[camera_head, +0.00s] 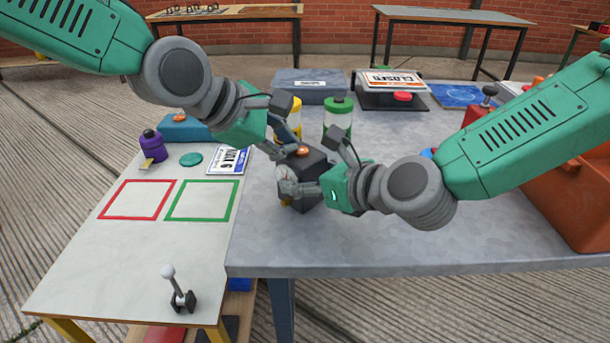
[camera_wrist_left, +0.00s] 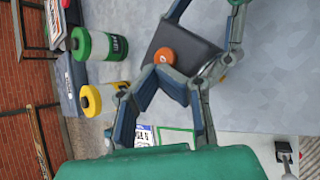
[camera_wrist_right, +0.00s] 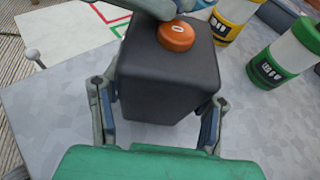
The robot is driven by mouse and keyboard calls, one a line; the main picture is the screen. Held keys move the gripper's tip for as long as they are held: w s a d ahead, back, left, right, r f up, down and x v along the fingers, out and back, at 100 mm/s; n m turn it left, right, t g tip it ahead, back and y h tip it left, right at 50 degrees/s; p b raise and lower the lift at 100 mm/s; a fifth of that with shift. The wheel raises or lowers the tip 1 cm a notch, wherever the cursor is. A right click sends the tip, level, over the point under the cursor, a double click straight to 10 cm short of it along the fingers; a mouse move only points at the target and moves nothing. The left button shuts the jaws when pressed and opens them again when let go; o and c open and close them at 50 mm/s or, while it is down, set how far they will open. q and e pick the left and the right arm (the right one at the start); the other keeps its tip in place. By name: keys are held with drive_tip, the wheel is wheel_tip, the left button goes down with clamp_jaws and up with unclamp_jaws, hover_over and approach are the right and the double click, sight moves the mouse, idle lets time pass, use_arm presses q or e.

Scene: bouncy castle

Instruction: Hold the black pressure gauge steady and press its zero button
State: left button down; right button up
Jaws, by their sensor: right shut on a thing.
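The black pressure gauge (camera_head: 312,163) is a dark box standing on the grey table, with a round orange button (camera_head: 302,150) on top and a pale dial (camera_head: 283,174) on its left side. My right gripper (camera_head: 316,172) is shut on the box, one finger on each side, as the right wrist view (camera_wrist_right: 160,98) shows. My left gripper (camera_head: 292,142) is above the gauge, its fingertips together at the edge of the orange button in the left wrist view (camera_wrist_left: 161,69). I cannot tell whether they touch or push it down.
A yellow canister (camera_head: 294,118) and a green canister (camera_head: 338,112) stand close behind the gauge. A label card (camera_head: 230,160), purple bottle (camera_head: 152,146) and small lever (camera_head: 178,290) are on the white table at left. An orange case (camera_head: 575,190) is at right. The front grey tabletop is clear.

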use_arm(q)
drive_tip(key=shift+a+f, duration=0.1)
drive_tip(key=shift+r, duration=1)
drive_tip(key=shift+r, duration=0.1)
drive_tip(key=shift+r, duration=2.95)
